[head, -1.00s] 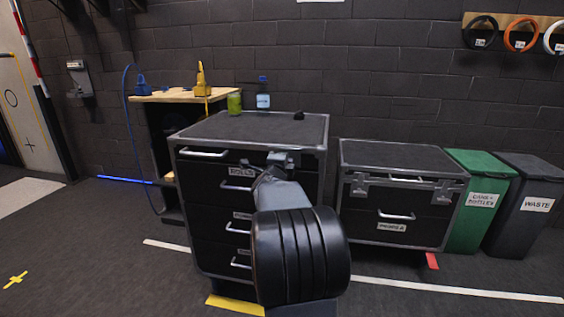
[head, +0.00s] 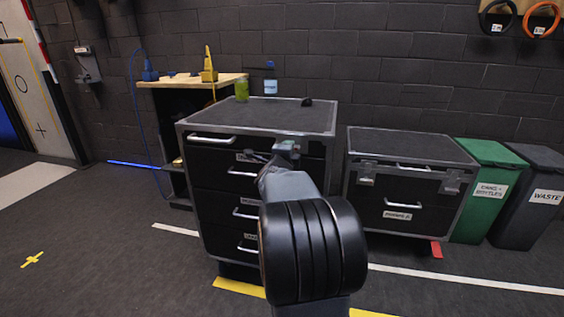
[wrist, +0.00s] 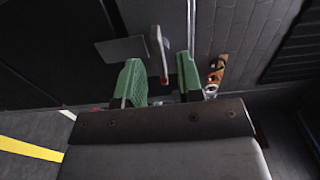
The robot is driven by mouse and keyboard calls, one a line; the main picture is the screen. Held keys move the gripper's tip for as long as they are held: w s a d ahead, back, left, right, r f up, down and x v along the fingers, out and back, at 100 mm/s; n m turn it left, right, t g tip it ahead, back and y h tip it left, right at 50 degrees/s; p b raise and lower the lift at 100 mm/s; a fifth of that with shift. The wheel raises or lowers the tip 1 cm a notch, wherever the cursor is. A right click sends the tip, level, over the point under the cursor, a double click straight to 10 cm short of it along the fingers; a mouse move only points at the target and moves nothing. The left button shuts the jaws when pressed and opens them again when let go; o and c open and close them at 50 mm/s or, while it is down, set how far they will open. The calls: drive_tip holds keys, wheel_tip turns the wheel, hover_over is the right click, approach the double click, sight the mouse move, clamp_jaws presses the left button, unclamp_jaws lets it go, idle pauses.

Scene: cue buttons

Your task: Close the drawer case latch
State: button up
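The drawer case (head: 208,185) is a tall black case with grey metal edges, several drawers and pale bar handles, straight ahead in the head view. My gripper (wrist: 160,84) is at its upper front, close to the right edge. In the wrist view its two green fingers are apart, with a gap between them. In the head view my arm hides part of the case front around the latch.
A lower case with two front latches (head: 410,184) stands at right, then a green bin (head: 488,196) and a dark waste bin (head: 533,205). A green jar (head: 242,90) and a small dark object (head: 307,102) are at the case top.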

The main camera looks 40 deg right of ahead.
drive_tip(key=p+v, duration=0.1)
drive_tip(key=v, duration=1)
drive_tip(key=shift+p, duration=0.4)
drive_tip(key=shift+a, duration=0.15)
drive_tip(key=w+a+r+n+t+y+p, duration=0.1)
drive_tip(key=w+a+r+n+y+p, duration=0.1)
drive_tip(key=a+r+n+y+p, duration=0.5)
drive_tip(key=w+a+r+n+t+y+p, duration=0.2)
drive_tip(key=a+r+n+y+p, duration=0.3)
drive_tip(key=a+n+p, duration=0.6)
drive_tip(key=s+a+r+n+g+y+p, duration=0.3)
drive_tip(key=s+a+r+n+g+p, duration=0.1)
drive_tip(key=s+a+n+g+p, duration=0.4)
drive_tip(key=s+a+n+p, duration=0.2)
drive_tip(key=s+n+p, duration=0.1)
drive_tip(key=s+p, duration=0.1)
drive_tip(key=shift+s+r+g+p, duration=0.2)
drive_tip(key=shift+s+g+p, duration=0.15)
drive_tip(key=shift+s, duration=0.2)
